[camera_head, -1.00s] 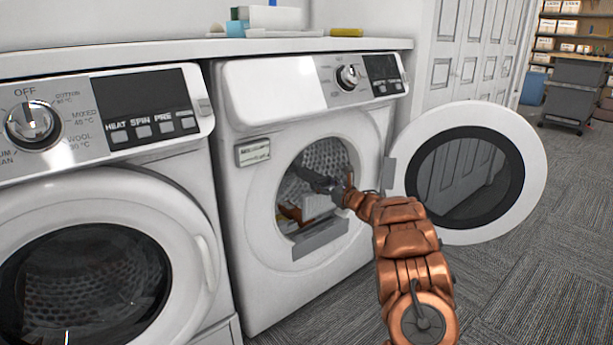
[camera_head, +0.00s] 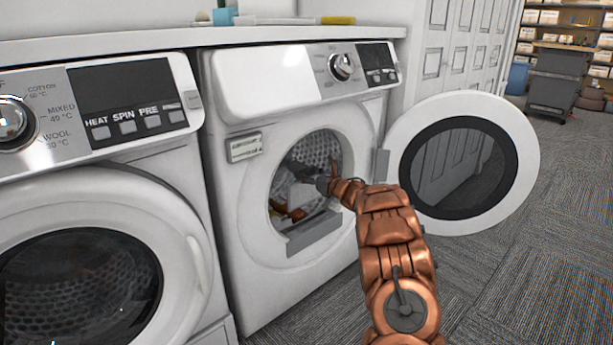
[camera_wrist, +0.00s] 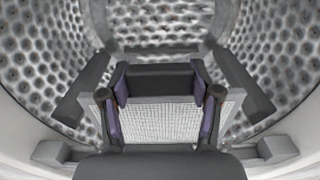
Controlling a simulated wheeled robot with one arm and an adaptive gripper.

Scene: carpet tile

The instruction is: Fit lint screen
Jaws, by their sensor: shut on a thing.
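The open dryer (camera_head: 236,191) stands at the middle of the head view, its round door (camera_head: 521,160) swung out to the right. My gripper (camera_wrist: 160,80) is inside the door opening, shut on the lint screen (camera_wrist: 160,121). The screen is a pale mesh panel with a grey frame and a dark top bar, between two dark fingers with purple pads. In the head view the screen (camera_head: 304,194) shows as a small pale patch, partly hidden by my wrist. A grey lip (camera_head: 314,234) juts from the lower rim of the opening. I cannot tell whether the screen touches it.
The perforated drum (camera_wrist: 278,45) surrounds the screen. Orange-brown patches (camera_head: 294,214) show low in the opening. A closed washer (camera_head: 170,255) stands close on the left. A shelf (camera_head: 300,33) runs above both machines. Carpet (camera_head: 500,280) is free at the right.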

